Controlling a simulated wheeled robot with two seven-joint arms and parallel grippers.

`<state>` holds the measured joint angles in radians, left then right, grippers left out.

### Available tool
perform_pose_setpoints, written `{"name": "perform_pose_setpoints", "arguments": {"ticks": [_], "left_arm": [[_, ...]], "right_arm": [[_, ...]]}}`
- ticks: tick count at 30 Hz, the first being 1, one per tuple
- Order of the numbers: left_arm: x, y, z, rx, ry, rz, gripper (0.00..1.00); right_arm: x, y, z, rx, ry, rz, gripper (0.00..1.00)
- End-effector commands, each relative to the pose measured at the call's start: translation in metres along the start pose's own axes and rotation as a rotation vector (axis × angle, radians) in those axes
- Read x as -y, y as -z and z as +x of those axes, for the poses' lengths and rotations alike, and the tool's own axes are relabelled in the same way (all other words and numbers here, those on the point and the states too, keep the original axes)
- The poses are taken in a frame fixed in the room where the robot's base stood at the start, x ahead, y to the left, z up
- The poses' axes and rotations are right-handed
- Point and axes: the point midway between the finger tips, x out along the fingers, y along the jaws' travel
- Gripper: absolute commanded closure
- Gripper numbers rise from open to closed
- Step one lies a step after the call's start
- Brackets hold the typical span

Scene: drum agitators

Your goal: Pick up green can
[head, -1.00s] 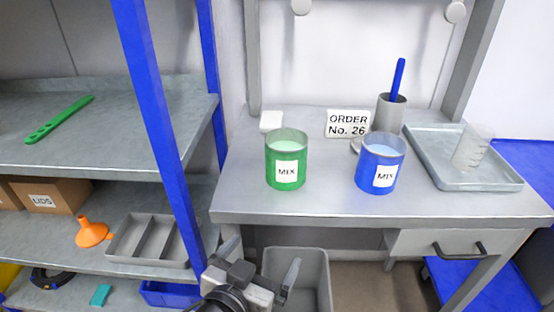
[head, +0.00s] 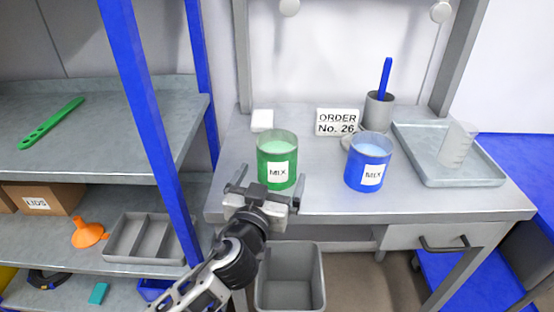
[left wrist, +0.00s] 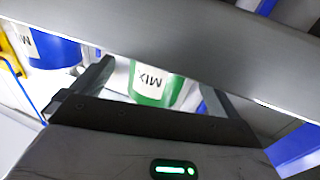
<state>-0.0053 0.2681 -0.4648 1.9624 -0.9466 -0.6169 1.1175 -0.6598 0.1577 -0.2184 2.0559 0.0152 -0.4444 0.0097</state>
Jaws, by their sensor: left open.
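The green can (head: 276,147) with a MIX label stands upright on the grey workbench, near its left front part. Its top looks open, with pale green contents. My left gripper (head: 269,184) is open and empty, at the bench's front edge just in front of the can, and its fingers overlap the can's lower part in the head view. In the left wrist view the can (left wrist: 152,88) shows beyond the open fingers, roughly between them, partly hidden by a grey bar. I cannot tell whether the fingers touch it. My right gripper is not in view.
A blue can (head: 368,160) labelled MIX stands to the right. Behind are an ORDER sign (head: 337,122) and a grey holder (head: 378,109) with a blue tool. A tray (head: 489,178) with a beaker lies at right. A blue shelf post (head: 146,130) stands left; a grey bin (head: 291,272) is below.

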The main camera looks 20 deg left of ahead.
Motion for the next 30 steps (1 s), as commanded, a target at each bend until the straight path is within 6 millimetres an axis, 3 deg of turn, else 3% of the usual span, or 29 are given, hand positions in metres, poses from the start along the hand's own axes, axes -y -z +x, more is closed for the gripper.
{"name": "perform_pose_setpoints", "arguments": {"ticks": [9, 18, 20, 25, 30], "left_arm": [[0.001, 0.003, 0.044, -0.001, 0.001, 0.004, 0.00], [0.001, 0.001, 0.049, 0.000, 0.000, 0.002, 0.00], [0.001, 0.001, 0.049, 0.000, 0.000, 0.002, 0.14], [0.001, 0.001, 0.049, 0.000, 0.000, 0.002, 0.61], [0.001, 0.003, 0.049, -0.004, 0.000, 0.001, 0.61]], "right_arm": [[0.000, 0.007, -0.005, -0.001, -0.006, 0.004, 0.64], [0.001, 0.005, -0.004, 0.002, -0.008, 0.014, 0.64], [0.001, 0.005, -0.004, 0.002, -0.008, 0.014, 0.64], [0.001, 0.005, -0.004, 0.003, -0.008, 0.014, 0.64], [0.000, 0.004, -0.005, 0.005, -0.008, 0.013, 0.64]]}}
